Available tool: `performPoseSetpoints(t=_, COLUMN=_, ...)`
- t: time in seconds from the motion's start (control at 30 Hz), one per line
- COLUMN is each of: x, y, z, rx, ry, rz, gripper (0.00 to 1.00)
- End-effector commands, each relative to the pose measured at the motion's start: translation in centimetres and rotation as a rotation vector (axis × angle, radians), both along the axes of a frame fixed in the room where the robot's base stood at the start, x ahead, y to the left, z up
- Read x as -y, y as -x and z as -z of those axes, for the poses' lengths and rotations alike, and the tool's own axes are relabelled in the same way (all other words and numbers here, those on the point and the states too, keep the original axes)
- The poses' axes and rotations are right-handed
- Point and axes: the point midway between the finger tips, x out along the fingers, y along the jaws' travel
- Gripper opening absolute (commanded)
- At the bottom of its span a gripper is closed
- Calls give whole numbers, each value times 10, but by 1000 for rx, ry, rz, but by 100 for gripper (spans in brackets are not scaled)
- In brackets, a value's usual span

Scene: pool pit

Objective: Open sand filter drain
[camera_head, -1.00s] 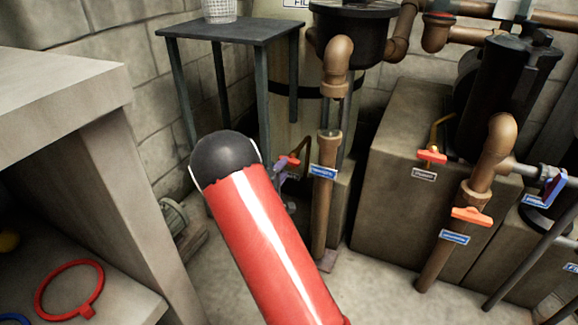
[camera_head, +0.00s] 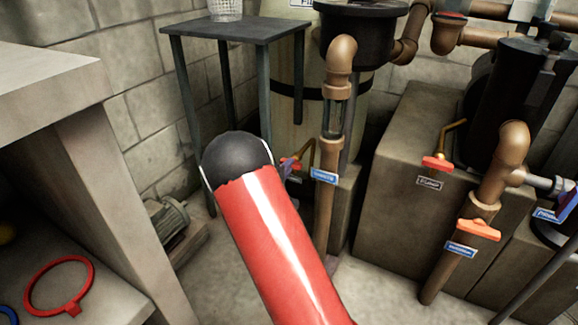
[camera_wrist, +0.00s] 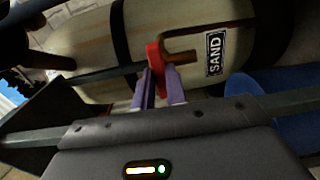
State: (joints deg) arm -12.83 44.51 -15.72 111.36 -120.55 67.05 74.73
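The sand filter tank (camera_head: 300,120) stands at the back behind a small table; its tan side and "SAND" label fill the top of the wrist view (camera_wrist: 85,45). A brass drain pipe (camera_wrist: 185,57) comes off it with a red valve handle (camera_wrist: 154,55). The handle also shows small in the head view (camera_head: 296,163), partly hidden by my arm. My gripper (camera_wrist: 158,85) has its two purple fingers close together, one on each side of the handle's lower part. They look shut on it. In the head view my gripper (camera_head: 285,170) is mostly hidden behind my red arm.
A dark small table (camera_head: 235,30) stands left of the tank. A vertical brown pipe (camera_head: 325,205) with a blue label is just right of my gripper. A concrete block (camera_head: 410,150) and other orange valves (camera_head: 437,163) are farther right. A concrete bench (camera_head: 100,180) is at left.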

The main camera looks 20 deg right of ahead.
Motion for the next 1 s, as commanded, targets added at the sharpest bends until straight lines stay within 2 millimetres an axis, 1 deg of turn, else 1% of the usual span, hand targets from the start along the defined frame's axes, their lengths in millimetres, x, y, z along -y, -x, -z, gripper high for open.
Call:
performPoseSetpoints(t=0.37, x=0, y=0, z=0, rx=-2, ry=0, rz=0, gripper=0)
performPoseSetpoints(t=0.47, x=0, y=0, z=-1, rx=-50, ry=36, rz=-1, gripper=0)
performPoseSetpoints(t=0.7, x=0, y=1, z=-5, rx=-387, ry=294, rz=-1, gripper=0)
performPoseSetpoints(t=1.0, x=-1, y=1, z=-5, rx=-775, ry=595, rz=-1, gripper=0)
